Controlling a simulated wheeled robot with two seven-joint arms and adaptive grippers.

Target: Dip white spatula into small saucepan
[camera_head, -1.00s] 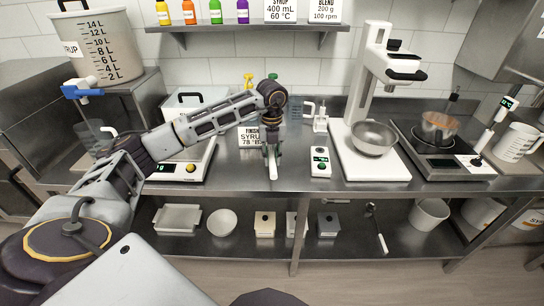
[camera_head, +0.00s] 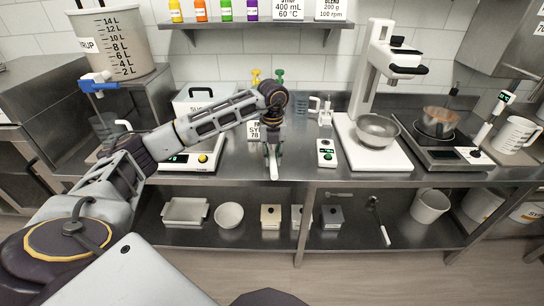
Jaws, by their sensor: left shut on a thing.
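My left gripper (camera_head: 272,144) is over the middle of the counter, pointing down, shut on the white spatula (camera_head: 273,168). The spatula's pale end hangs down near the counter's front edge; its upper part is hidden by the gripper. Whether its tip touches the counter cannot be told. The small saucepan (camera_head: 437,121), with an orange-brown look, stands on the black hob (camera_head: 430,143) at the right, well apart from the spatula. My right gripper is not in view.
A mixer with a steel bowl (camera_head: 376,130) on a white base stands between my left gripper and the saucepan. A small white timer (camera_head: 326,153) is just right of the gripper. A white jug (camera_head: 514,135) stands far right. A scale (camera_head: 190,160) lies left, behind my arm.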

